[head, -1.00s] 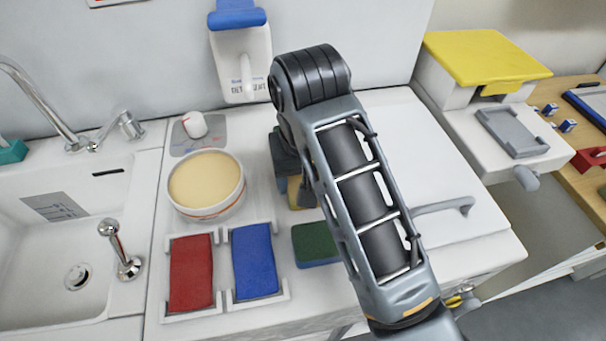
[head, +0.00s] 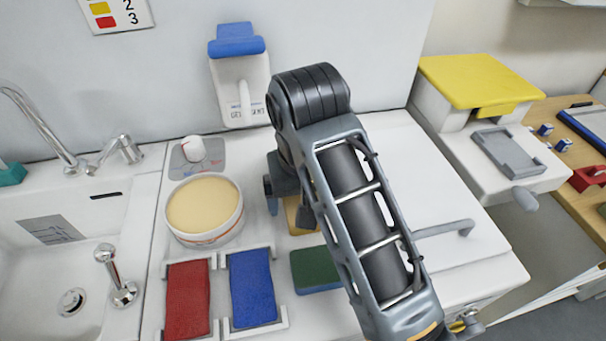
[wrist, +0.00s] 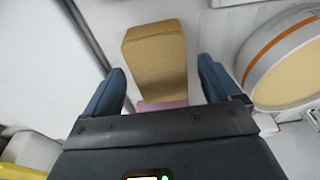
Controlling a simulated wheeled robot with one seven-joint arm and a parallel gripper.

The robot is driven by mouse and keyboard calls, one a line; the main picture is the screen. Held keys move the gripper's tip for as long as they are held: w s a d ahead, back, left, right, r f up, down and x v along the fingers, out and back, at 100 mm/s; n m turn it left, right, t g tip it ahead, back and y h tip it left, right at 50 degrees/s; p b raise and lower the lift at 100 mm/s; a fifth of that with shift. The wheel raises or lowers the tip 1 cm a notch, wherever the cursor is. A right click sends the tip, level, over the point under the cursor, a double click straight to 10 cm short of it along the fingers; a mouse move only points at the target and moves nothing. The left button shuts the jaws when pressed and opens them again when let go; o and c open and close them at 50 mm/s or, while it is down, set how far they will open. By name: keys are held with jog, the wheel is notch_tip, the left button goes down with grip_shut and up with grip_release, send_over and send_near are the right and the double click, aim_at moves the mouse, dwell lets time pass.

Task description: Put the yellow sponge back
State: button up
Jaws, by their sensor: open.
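The yellow sponge (wrist: 155,60) is a tan-yellow block in the wrist view, with a pink strip at its near end. In the head view only a small part of it (head: 300,216) shows on the counter behind my arm. My gripper (wrist: 163,78) is open, with its blue fingers on either side of the sponge's near end and a gap at each side. White corner brackets frame a red sponge (head: 187,298) and a blue sponge (head: 252,288).
A green sponge (head: 314,268) lies right of the blue one, partly behind my arm. A round bowl with tan contents (head: 203,208) stands close left of my gripper. The sink (head: 50,270) is at the left. A wall dispenser (head: 240,85) hangs behind.

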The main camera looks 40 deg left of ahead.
jog(key=r+p, duration=0.1)
jog(key=r, duration=0.1)
jog(key=r+p, duration=0.3)
jog(key=r, duration=0.2)
jog(key=shift+s+d, duration=0.2)
jog(key=shift+d, duration=0.2)
jog(key=r, duration=0.3)
jog(key=shift+s+d+r, duration=0.2)
jog(key=shift+s+r, duration=0.1)
jog(key=shift+r, duration=0.05)
